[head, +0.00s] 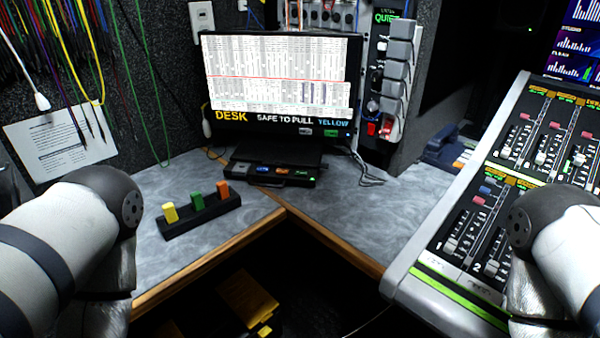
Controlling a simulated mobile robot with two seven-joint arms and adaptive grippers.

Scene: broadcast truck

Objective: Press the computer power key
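A lit monitor (278,75) with a spreadsheet stands at the back of the desk. The strip under its screen reads "DESK", "SAFE TO PULL" and "YELLOW". A flat black box (268,175) lies in front of the monitor, with small blue, orange and green marks on its front. A black bar (201,217) on the left desk carries a yellow key (170,212), a green key (197,201) and an orange key (223,189). I cannot tell which part is the computer power key. Both my arms show at the lower sides; neither gripper is in view.
A mixing console (440,250) with faders fills the right. A panel with grey blocks and a red switch (386,128) stands right of the monitor. Cables hang at left above a paper sheet (60,138). The grey desktop (345,215) has free room; a dark gap opens below its wooden edge.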

